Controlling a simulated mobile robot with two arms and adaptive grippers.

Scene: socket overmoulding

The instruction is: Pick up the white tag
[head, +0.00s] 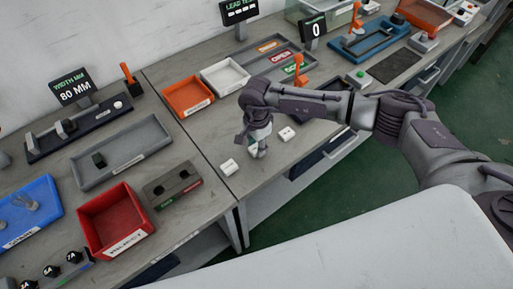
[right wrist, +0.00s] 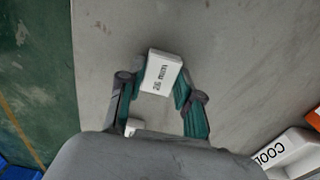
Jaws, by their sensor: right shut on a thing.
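My right gripper (head: 258,150) points down over the grey bench. In the right wrist view, its teal-padded fingers (right wrist: 155,92) are on either side of a white tag (right wrist: 162,72) with dark printing, and they are shut on it. The printing is too small to read surely. In the head view, the gripper mostly hides this tag. Another white tag (head: 229,166) lies on the bench to the left of the gripper, and a further white tag (head: 287,133) lies to its right. My left gripper is not in view.
Behind the gripper stand an orange tray (head: 187,98) and a white tray (head: 224,78). A red reject bin (head: 115,218), a grey tray (head: 122,160) and a dark two-hole block (head: 172,185) are to the left. Bare bench lies around the gripper, with the front edge close.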

